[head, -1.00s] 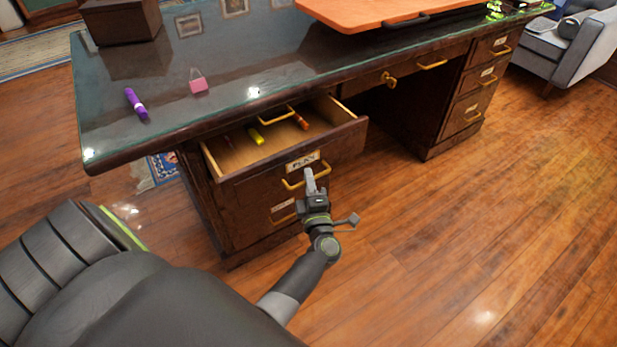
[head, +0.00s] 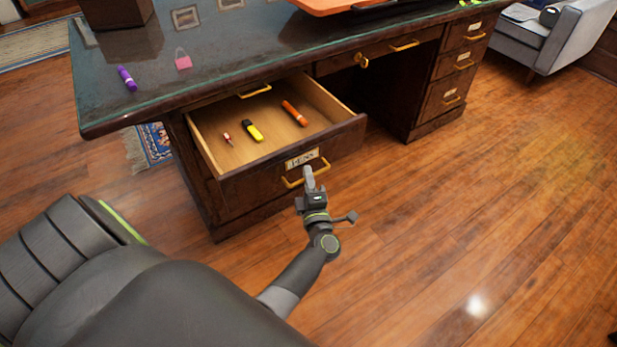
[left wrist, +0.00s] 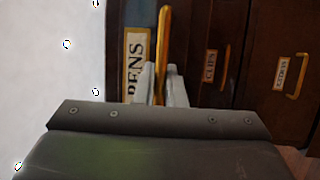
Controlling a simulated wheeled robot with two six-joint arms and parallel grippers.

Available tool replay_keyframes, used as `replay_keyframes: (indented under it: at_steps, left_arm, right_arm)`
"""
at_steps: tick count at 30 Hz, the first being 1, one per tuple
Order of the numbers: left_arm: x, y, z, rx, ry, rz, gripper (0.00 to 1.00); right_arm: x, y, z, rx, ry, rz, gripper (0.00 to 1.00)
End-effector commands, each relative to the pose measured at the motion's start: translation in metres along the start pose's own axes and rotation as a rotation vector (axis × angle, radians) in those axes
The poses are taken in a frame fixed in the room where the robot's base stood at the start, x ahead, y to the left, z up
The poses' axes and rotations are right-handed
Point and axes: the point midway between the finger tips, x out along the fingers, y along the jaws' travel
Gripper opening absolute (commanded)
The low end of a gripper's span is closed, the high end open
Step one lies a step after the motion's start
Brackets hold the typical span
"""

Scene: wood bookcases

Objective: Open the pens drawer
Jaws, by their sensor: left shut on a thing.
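The pens drawer (head: 345,138) is pulled well out of the left side of the desk, and its label reads PENS. Inside lie a yellow marker (head: 253,131), an orange marker (head: 295,113) and a small pinkish item (head: 227,139). My left gripper (head: 308,178) is at the drawer's front, shut on its brass handle (head: 291,184). In the left wrist view the handle (left wrist: 163,45) runs between the two fingers, beside the PENS label (left wrist: 135,65). My right gripper is not in view.
A purple marker (head: 127,78) and a pink padlock-shaped item (head: 182,59) lie on the glass-topped desk (head: 230,50). More drawers (head: 453,90) at the right are shut. The wood floor (head: 460,220) in front is clear. A grey sofa (head: 560,40) stands at the upper right.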

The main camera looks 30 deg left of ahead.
Motion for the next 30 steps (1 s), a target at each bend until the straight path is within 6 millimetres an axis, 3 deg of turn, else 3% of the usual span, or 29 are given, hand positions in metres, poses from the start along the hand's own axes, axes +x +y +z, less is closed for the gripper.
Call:
replay_keyframes:
  at_steps: [5,6,11,20,30]
  left_arm:
    - [0.0,0.0,0.0,0.0,-0.001,-0.001,0.0]
    - [0.0,0.0,0.0,0.0,-0.001,-0.001,0.12]
    - [0.0,0.0,0.0,-0.001,-0.001,-0.001,0.31]
    - [-0.003,0.0,0.0,-0.001,0.0,-0.001,0.31]
    - [-0.055,-0.001,0.0,-0.001,0.001,-0.004,0.31]
  right_arm:
    - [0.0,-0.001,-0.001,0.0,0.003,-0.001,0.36]
    - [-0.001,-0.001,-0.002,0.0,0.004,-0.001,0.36]
    - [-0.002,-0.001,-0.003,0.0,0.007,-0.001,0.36]
    - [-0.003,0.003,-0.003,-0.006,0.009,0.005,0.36]
    - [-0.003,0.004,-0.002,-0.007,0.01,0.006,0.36]
